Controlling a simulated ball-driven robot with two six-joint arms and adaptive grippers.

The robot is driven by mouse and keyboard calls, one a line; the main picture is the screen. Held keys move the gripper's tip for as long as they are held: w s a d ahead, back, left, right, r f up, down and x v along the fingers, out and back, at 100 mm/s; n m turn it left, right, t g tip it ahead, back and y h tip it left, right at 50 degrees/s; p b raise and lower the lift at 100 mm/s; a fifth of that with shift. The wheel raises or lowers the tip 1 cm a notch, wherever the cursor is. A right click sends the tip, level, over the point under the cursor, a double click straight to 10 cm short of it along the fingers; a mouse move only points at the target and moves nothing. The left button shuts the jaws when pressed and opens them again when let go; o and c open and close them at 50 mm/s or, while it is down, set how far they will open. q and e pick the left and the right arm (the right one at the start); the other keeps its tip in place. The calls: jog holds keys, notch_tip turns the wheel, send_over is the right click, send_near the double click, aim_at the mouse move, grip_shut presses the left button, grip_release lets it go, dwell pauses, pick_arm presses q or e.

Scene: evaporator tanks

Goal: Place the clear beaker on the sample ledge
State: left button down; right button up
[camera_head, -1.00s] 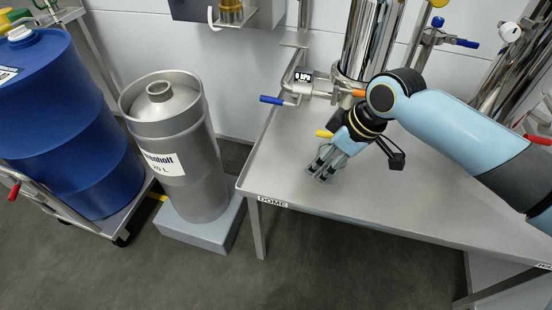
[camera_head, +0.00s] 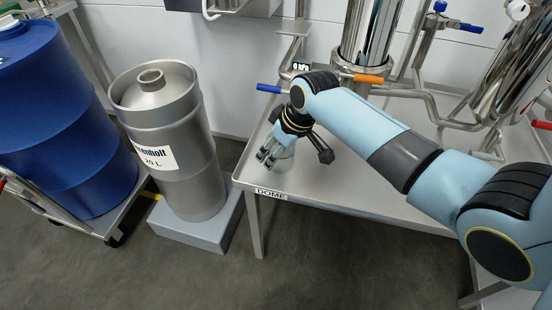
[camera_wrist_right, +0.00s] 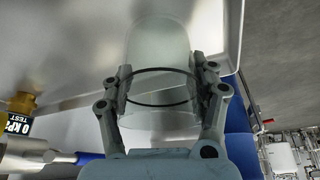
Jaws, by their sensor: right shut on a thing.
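My right gripper (camera_head: 268,157) is over the front left corner of the steel bench, fingers pointing down. It is shut on the clear beaker (camera_head: 284,162), which shows faintly beside the fingers. In the right wrist view the beaker (camera_wrist_right: 158,55) sits between the two fingers, with a dark ring around it. I cannot tell whether its base touches the bench. No surface is labelled as the sample ledge; a small steel ledge (camera_head: 295,26) stands at the back of the bench. My left gripper is not in view.
The steel bench (camera_head: 340,192) has a raised edge and a DOME label (camera_head: 270,194). Blue (camera_head: 268,88) and orange (camera_head: 368,79) valve handles and pipes line its back. A steel keg (camera_head: 170,140) and a blue drum (camera_head: 60,120) stand left. The bench's front is clear.

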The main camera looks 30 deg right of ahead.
notch_tip(320, 180, down, 3)
jog(key=shift+r+b, duration=0.15)
jog(key=shift+b, duration=0.25)
jog(key=shift+r, duration=0.1)
jog(key=o, duration=1.4)
jog(key=shift+o, duration=0.2)
